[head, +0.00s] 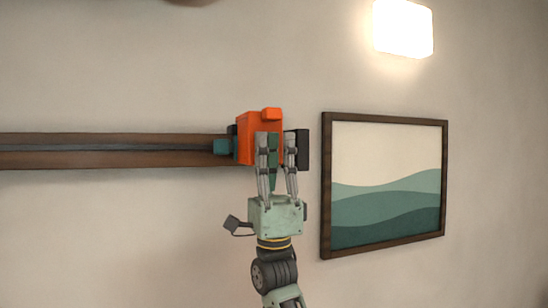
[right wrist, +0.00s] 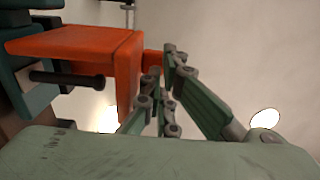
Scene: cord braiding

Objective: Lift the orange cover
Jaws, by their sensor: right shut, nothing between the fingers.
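The orange cover (head: 246,138) is a boxy piece with a small tab on top, at the right end of a wall-mounted rail. My right gripper (head: 276,138) is in front of it, with its fingers pointing up and overlapping the cover's right part. In the right wrist view the cover (right wrist: 75,43) extends from the left, and its tab lies close beside the fingertips of my right gripper (right wrist: 164,72). The fingers are shut with nothing between them. Whether they touch the cover cannot be told. My left gripper is not in view.
A brown rail (head: 110,139) with a dark strip runs along the wall to the left, ending at a teal block (head: 222,147). A dark block (head: 303,150) sits right of the cover. A framed picture (head: 385,185) hangs to the right, below a lit lamp (head: 403,27).

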